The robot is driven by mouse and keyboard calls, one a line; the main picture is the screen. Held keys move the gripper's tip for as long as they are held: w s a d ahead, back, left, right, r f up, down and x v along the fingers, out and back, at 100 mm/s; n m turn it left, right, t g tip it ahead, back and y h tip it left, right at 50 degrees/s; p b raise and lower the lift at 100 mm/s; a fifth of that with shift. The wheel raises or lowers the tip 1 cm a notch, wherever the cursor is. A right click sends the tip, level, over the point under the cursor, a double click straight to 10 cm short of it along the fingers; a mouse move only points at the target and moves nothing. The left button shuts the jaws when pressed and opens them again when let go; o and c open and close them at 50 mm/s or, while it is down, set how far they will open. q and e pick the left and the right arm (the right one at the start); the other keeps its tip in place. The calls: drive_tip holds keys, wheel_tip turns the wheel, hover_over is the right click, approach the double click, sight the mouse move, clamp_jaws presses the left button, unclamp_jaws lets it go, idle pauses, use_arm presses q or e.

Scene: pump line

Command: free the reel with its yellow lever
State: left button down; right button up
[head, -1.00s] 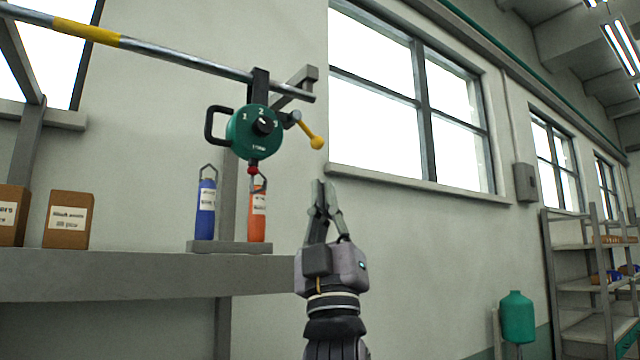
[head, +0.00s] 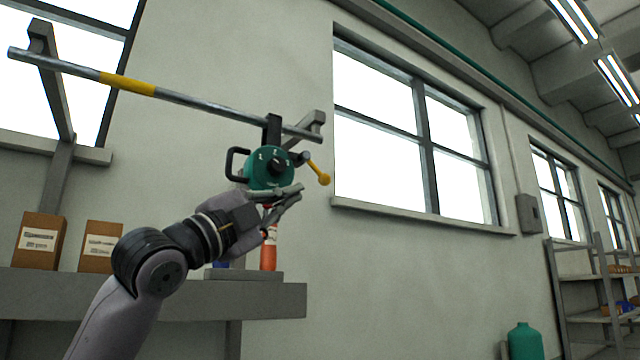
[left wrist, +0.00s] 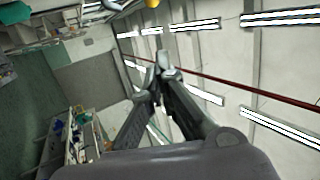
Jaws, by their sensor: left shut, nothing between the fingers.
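The green reel (head: 268,160), with a dial marked with numbers and a black side handle, hangs from the rail (head: 205,107). Its yellow lever (head: 319,172) points down and right from the reel's right side, ending in a round knob. My left gripper (head: 300,191) is shut and empty, its fingers pointing right across the reel's lower edge, below and left of the knob. I cannot tell whether it touches the reel. In the left wrist view a yellow knob (left wrist: 152,3) shows at the top edge, beyond the fingertips. My right gripper is not in view.
An orange cylinder (head: 269,252) and a partly hidden blue one (head: 222,264) stand below the reel on a grey shelf (head: 285,300). Two cardboard boxes, left (head: 40,240) and right (head: 99,246), stand on the left. Space right of the lever is clear.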

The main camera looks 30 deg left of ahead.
sight(324, 183)
use_arm(q)
drive_tip(key=p+x, duration=0.2)
drive_tip(key=x, duration=0.2)
drive_tip(key=a+p+x, duration=0.1)
drive_tip(key=p+x, duration=0.1)
drive_tip(key=x, duration=0.2)
drive_tip(key=a+p+x, duration=0.1)
drive_tip(key=p+x, duration=0.1)
drive_tip(key=x, duration=0.2)
drive_tip(key=shift+w+a+f, duration=0.1)
drive_tip(key=shift+w+a, duration=0.05)
drive_tip(key=shift+w, duration=0.5)
drive_tip(key=shift+w+a+p, duration=0.3)
drive_tip(key=shift+a+p, duration=0.1)
drive_tip(key=shift+a, duration=0.05)
drive_tip(key=shift+d, duration=0.1)
drive_tip(key=shift+d, duration=0.1)
